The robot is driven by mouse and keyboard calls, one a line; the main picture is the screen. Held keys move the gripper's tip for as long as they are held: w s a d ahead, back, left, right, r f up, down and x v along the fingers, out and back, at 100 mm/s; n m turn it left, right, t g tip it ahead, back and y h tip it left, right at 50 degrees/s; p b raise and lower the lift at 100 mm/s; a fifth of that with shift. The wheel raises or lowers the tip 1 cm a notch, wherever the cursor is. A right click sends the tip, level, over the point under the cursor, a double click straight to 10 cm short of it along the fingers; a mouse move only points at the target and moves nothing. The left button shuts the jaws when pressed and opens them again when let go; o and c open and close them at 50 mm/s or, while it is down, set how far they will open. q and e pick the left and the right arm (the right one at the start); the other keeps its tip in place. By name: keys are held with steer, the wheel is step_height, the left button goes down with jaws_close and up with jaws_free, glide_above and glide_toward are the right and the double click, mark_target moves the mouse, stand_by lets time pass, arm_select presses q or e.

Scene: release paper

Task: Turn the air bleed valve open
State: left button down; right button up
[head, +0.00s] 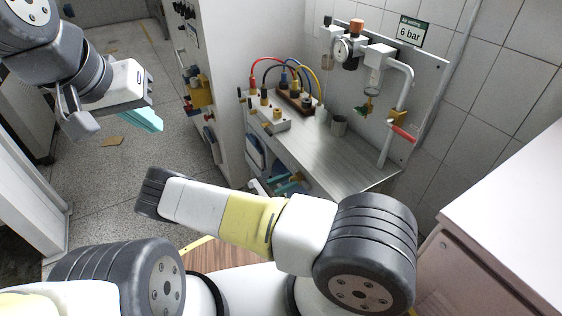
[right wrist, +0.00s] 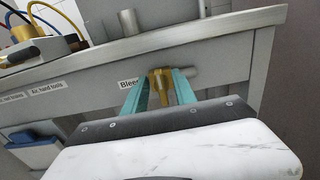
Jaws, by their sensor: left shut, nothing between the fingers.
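The brass air bleed valve (right wrist: 161,84) sits on the front of the metal bench, beside a label starting "Blee" (right wrist: 128,83), in the right wrist view. Its handle stands between the two teal fingers of my right gripper (right wrist: 160,88). The fingers are spread on either side of it; a firm grip is not visible. In the head view my right gripper (head: 285,187) is low at the bench front, partly hidden by my right arm, and the valve cannot be made out. My left gripper (head: 148,122) is shut and empty at upper left, far from the bench.
The metal bench (head: 345,160) carries a manifold with coloured hoses (head: 295,98) and a grey cup (head: 338,125). A wall panel holds a gauge (head: 342,49), pipe and red-handled valve (head: 403,132). A pale cabinet (head: 510,220) stands right. Floor at left is mostly clear.

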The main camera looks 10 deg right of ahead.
steer(key=shift+w+d, duration=0.1)
steer(key=shift+d, duration=0.05)
jaws_close()
